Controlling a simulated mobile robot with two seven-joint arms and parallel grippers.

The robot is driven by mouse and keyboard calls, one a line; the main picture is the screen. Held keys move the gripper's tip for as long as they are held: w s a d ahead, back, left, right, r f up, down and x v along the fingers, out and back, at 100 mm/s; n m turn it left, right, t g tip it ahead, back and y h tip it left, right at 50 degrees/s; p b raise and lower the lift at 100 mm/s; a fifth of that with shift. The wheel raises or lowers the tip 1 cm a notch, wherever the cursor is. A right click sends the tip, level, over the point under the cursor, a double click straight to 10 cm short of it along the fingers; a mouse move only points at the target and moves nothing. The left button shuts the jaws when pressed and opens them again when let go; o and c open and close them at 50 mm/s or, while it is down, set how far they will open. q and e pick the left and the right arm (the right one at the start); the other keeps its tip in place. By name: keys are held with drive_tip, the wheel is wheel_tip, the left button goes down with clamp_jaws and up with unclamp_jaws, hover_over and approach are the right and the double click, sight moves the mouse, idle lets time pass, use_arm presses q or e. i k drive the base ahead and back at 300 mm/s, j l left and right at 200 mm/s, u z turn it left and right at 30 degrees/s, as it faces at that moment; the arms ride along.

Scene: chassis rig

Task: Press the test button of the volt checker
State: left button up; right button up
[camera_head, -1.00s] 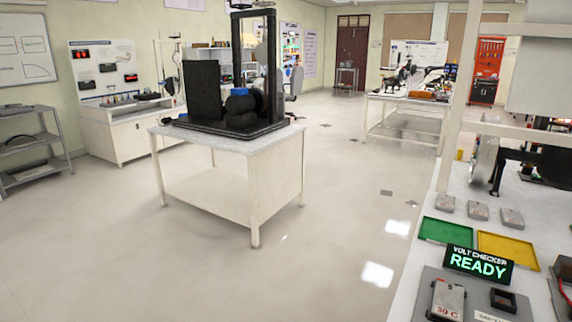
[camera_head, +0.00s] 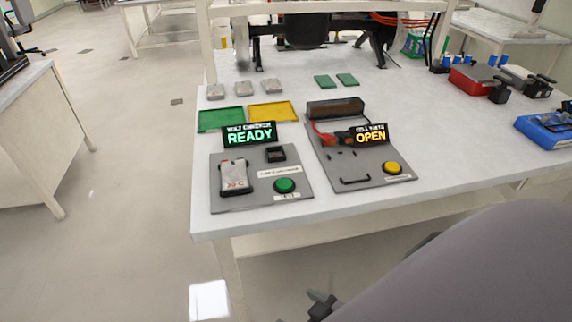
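The volt checker (camera_head: 218,198) is a grey panel near the front left edge of the white table. Its black display (camera_head: 249,135) reads READY in green. A round green button (camera_head: 285,185) sits at the panel's front right, above a small white label. A grey module (camera_head: 234,176) marked with red characters like "39 C" lies on the panel's left side. A small black socket (camera_head: 275,154) is at the back right. A dark gripper-like part (camera_head: 321,304), apparently of my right arm, shows low in front of the table, apart from the button; its opening is unclear. My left gripper is out of view.
A second grey panel (camera_head: 337,168) beside it has an OPEN display (camera_head: 371,135) and a yellow button (camera_head: 392,168). Green (camera_head: 207,127) and yellow (camera_head: 272,120) trays lie behind. My grey body part covers the lower right. Red (camera_head: 474,79) and blue (camera_head: 545,130) items stand right.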

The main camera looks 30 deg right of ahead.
sight(284, 184)
drive_tip(key=l+z, duration=0.1)
drive_tip(key=z, duration=0.25)
drive_tip(key=l+z, duration=0.1)
drive_tip(key=z, duration=0.25)
